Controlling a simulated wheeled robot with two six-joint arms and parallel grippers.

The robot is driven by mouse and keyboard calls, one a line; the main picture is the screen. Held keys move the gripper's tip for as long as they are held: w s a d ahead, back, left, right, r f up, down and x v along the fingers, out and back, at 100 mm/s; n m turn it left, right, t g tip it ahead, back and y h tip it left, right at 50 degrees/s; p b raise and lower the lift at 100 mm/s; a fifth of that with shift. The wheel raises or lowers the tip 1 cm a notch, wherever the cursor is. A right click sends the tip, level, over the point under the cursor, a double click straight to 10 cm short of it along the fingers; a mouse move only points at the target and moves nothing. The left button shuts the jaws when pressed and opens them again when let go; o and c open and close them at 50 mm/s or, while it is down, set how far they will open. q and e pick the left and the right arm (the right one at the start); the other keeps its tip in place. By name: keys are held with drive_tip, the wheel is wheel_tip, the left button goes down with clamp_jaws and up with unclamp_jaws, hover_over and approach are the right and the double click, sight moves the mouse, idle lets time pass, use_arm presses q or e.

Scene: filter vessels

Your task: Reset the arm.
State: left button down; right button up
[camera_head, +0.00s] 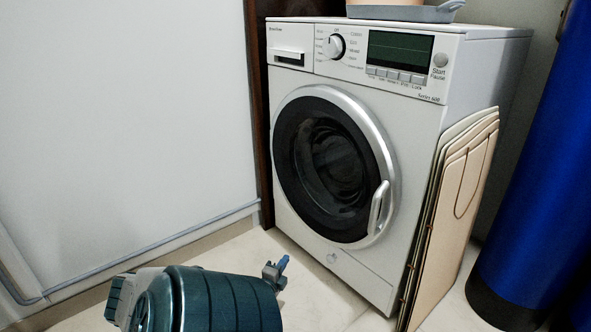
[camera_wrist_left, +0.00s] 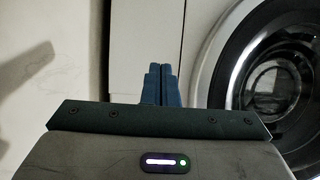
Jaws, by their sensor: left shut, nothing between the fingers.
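My left gripper (camera_head: 279,270) shows low in the head view, in front of the lower left part of a white washing machine (camera_head: 300,227). In the left wrist view its blue fingers (camera_wrist_left: 162,84) are together, with nothing between them. Beyond the fingers, the wrist view shows the machine's white front and, to the right, its round door (camera_wrist_left: 275,85). The door looks closed in the head view, with a silver handle (camera_head: 379,208) on its right side. The gripper is apart from the machine. My right gripper is not in view.
Folded boards (camera_head: 462,195) lean on the machine's right side. A blue cylinder (camera_head: 540,150) stands at the far right. A grey tray (camera_head: 405,14) sits on top of the machine. A pale wall panel (camera_head: 120,110) fills the left. Some tiled floor (camera_head: 315,300) is clear in front.

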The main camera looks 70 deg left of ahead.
use_arm(q)
drive_tip(key=shift+s+a, duration=0.15)
drive_tip(key=shift+s, duration=0.15)
